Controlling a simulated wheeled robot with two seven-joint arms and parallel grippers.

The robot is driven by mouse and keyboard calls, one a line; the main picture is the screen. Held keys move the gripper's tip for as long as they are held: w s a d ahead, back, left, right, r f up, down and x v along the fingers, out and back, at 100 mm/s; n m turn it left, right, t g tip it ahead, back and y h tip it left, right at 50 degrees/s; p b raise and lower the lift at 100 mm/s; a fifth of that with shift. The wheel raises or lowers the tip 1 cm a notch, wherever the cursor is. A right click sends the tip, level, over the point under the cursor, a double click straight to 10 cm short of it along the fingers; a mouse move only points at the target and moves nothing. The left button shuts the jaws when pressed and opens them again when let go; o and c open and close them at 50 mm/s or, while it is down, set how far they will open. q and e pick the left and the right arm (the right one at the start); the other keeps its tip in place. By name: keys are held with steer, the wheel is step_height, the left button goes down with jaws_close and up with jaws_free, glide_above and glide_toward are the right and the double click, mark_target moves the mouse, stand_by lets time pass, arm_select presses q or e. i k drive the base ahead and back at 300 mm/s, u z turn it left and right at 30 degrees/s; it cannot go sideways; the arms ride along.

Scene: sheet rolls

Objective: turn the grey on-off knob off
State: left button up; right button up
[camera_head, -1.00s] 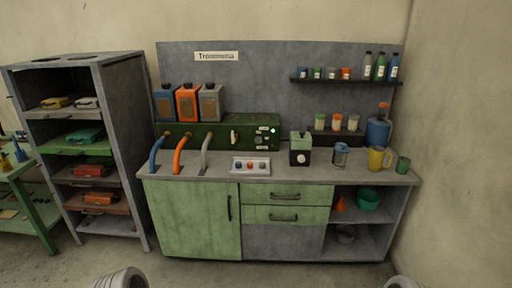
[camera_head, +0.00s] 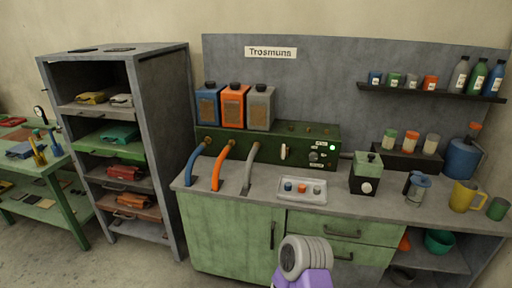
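The green machine (camera_head: 268,141) stands at the back of the counter, below the blue, orange and grey tanks. On the right part of its front is a small round grey knob (camera_head: 314,156), beside small white labels. A lit green lamp (camera_head: 332,148) is just up and right of it. A pale upright lever (camera_head: 284,151) is left of the knob. The knob is too small to tell which way it points. Neither gripper is in view; only a grey and purple link of my own arm shows at the bottom, in front of the counter.
A small panel with coloured buttons (camera_head: 302,190) lies on the counter (camera_head: 335,211) before the machine. A green-topped box (camera_head: 366,172), a yellow mug (camera_head: 463,196) and a blue container (camera_head: 461,158) stand to the right. A tall grey shelf (camera_head: 163,141) is at the left.

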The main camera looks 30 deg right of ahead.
mark_target(313, 157)
steer(key=z, duration=0.1)
steer(key=i, duration=1.15)
steer(key=z, duration=0.6)
